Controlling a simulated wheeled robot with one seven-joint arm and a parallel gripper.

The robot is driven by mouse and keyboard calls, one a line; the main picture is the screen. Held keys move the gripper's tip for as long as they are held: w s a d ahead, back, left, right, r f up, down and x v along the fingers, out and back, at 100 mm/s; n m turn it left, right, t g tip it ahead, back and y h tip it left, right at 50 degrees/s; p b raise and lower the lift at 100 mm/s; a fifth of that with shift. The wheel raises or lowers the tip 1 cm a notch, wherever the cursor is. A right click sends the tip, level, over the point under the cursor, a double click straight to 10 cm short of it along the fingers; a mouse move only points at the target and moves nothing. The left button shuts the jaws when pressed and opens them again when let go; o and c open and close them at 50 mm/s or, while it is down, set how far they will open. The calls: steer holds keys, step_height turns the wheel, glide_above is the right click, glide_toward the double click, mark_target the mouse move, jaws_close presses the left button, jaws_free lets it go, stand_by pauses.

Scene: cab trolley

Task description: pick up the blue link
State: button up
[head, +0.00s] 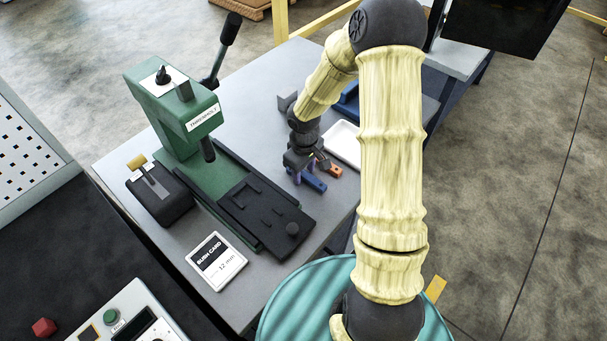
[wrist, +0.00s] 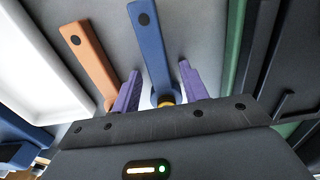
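The blue link (wrist: 152,48) is a flat bar with a dark hole at its far end. In the wrist view its near end, by a small yellow round part (wrist: 165,99), lies between the two purple fingers of my gripper (wrist: 158,82). The fingers are open, with a gap to the bar on each side. In the head view the blue link (head: 314,183) shows just below my gripper (head: 303,168), which hides part of it. I cannot tell the fingers' exact height above the table.
An orange link (wrist: 90,62) lies close left of the blue one in the wrist view, near a white tray (head: 342,142). A green press (head: 180,115) with a black bed (head: 262,214) stands left of my gripper. A bush card (head: 217,262) lies at the front.

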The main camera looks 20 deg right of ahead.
jaws_close()
steer(key=shift+r, duration=0.1)
step_height(320, 180, up, 10)
stand_by(0.6)
stand_by(0.4)
step_height(320, 180, up, 4)
steer(key=p, duration=0.5)
glide_above(304, 173)
steer(key=shift+r, duration=0.2)
